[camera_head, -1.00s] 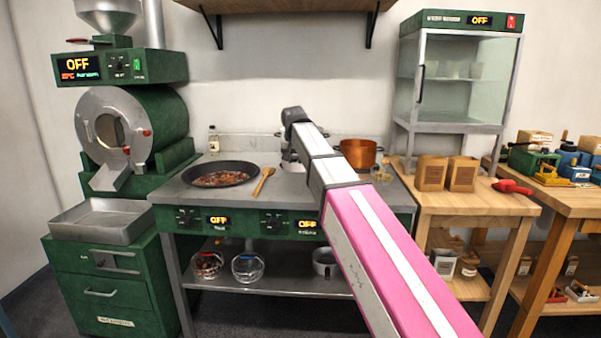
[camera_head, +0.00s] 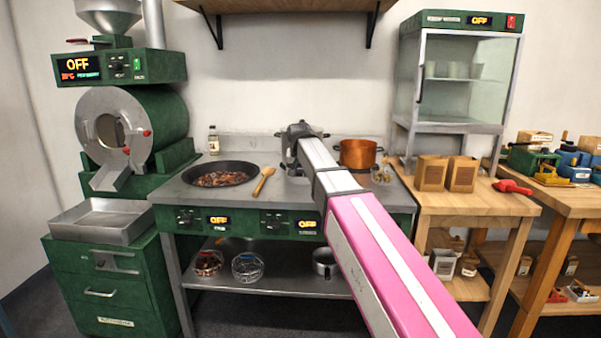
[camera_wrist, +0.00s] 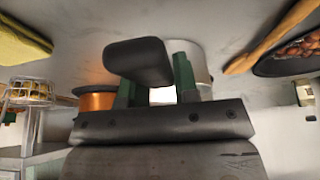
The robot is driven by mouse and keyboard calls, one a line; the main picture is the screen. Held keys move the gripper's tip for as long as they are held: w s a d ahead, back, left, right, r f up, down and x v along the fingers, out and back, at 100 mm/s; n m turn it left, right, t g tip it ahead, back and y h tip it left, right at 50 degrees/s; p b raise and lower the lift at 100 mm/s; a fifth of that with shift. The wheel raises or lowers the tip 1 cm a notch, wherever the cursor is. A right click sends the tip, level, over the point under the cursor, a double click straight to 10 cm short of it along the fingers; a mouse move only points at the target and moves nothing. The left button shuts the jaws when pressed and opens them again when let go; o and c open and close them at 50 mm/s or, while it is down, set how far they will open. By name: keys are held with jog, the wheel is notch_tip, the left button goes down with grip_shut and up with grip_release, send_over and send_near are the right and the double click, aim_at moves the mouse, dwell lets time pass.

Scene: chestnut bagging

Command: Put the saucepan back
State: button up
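A steel saucepan-like vessel (camera_wrist: 202,68) shows partly behind my gripper in the wrist view; in the head view its place on the steel worktop (camera_head: 215,197) is mostly hidden by my arm. A thick black handle-like piece (camera_wrist: 139,62) lies across the near side of my gripper (camera_wrist: 158,85). The two green fingers stand apart, with a bright gap below the black piece. I cannot tell whether they clamp it. In the head view my gripper is hidden behind my wrist. Another steel pot (camera_head: 323,263) sits on the lower shelf.
A copper pot (camera_head: 358,154) stands close right of my wrist and shows in the wrist view (camera_wrist: 97,101). A wide pan (camera_head: 220,174) of chestnuts and a wooden spoon (camera_head: 264,181) lie to the left. Two baskets (camera_head: 247,267) (camera_head: 207,263) occupy the lower shelf (camera_head: 285,287).

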jog(key=o, duration=0.4)
jog(key=shift+c, duration=0.2)
jog(key=shift+r, duration=0.15)
jog(key=v, duration=1.2)
